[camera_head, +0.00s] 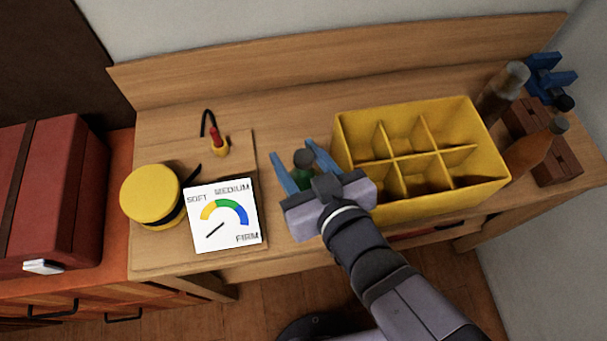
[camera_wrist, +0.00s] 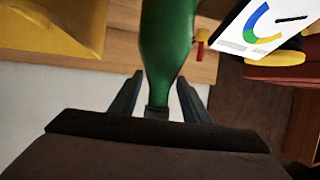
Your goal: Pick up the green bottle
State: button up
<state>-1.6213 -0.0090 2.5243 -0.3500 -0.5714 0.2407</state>
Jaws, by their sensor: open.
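The green bottle (camera_head: 304,176) stands on the wooden bench, left of the yellow crate, with its dark top showing. In the wrist view the green bottle (camera_wrist: 167,38) runs down from the top edge and narrows to its neck between my fingers. My gripper (camera_head: 292,151) is open, with one blue finger on each side of the bottle. In the wrist view my gripper (camera_wrist: 158,85) shows gaps between the fingers and the bottle neck. The lower part of the bottle is hidden behind my gripper in the head view.
A yellow divided crate (camera_head: 490,188) stands close on the right. Brown bottles (camera_head: 531,150) and a blue clamp-like object (camera_head: 548,76) are at the far right. A gauge card (camera_head: 222,216), a yellow round object (camera_head: 150,195) and a small red-and-yellow tool (camera_head: 219,144) lie left.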

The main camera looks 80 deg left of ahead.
jog(key=shift+s+a+p, duration=0.15)
jog(key=shift+a+p, duration=0.35)
jog(key=shift+p, duration=1.3)
jog(key=shift+a+f+p, duration=0.1)
jog(key=shift+p, duration=0.2)
jog(key=shift+a+f+p, duration=0.1)
jog(key=shift+f+p, duration=0.2)
jog(key=shift+p, duration=0.3)
grip_shut()
